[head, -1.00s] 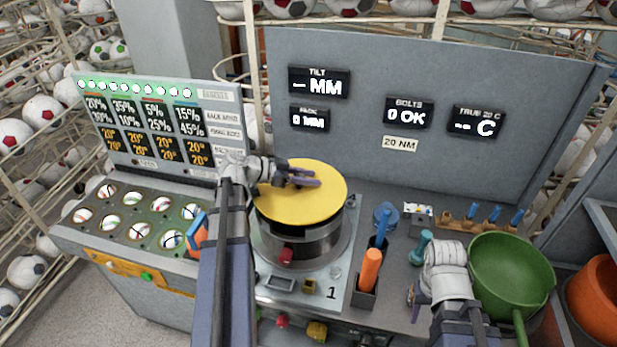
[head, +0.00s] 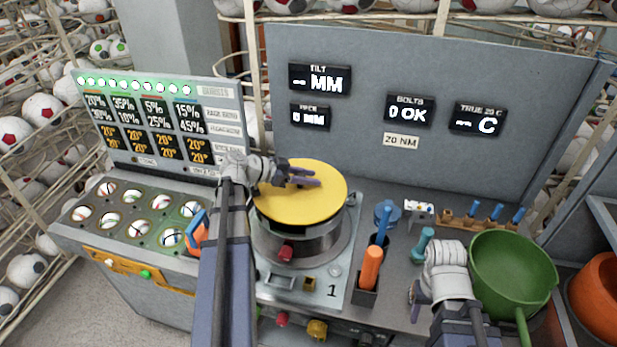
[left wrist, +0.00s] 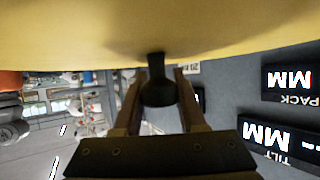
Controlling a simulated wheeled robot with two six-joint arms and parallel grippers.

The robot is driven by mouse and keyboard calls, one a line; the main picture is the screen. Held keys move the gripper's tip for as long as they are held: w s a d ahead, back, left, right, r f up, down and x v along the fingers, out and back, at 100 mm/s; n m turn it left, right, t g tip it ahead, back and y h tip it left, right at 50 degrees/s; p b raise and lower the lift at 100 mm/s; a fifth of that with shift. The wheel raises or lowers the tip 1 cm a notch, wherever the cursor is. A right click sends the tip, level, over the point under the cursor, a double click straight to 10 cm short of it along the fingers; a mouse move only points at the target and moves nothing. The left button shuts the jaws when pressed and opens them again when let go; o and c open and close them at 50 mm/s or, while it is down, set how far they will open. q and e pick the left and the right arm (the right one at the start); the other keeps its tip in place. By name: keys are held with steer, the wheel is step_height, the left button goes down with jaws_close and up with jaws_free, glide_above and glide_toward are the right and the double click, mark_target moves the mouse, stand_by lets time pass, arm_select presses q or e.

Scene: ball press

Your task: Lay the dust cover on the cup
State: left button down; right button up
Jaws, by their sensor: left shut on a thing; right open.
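The dust cover (head: 300,207) is a round yellow disc over the dark grey cup (head: 312,243) in the middle of the head view. It hides the cup's mouth, and I cannot tell whether it touches the rim all round. My left gripper (head: 308,180) is at the cover's top. In the left wrist view its fingers (left wrist: 160,98) are shut on the dark knob (left wrist: 158,90) of the yellow cover (left wrist: 160,25). My right gripper (head: 416,292) is open and empty, low beside the green pan.
The green pan (head: 512,268) stands at the right, near an orange pot (head: 600,290). An orange-handled tool (head: 371,268) stands in a holder right of the cup. A teal tool (head: 422,245) and a blue round part (head: 386,213) are behind it. A ball tray (head: 115,235) is at left.

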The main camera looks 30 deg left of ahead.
arm_select(q)
steer(key=shift+f+b, duration=0.85)
arm_select(e)
steer(key=shift+f, duration=0.85)
arm_select(q)
steer(key=shift+c, duration=2)
jaws_free()
steer(key=p+v, duration=0.3)
steer(key=v, duration=0.3)
steer(key=shift+s+a+r, duration=0.1)
steer(key=shift+r, duration=0.15)
steer(key=shift+s+a+r, duration=0.15)
steer(key=shift+s+a, duration=0.3)
steer(key=shift+s, duration=0.1)
arm_select(e)
steer(key=shift+r, duration=1.7)
steer(key=shift+s, duration=0.1)
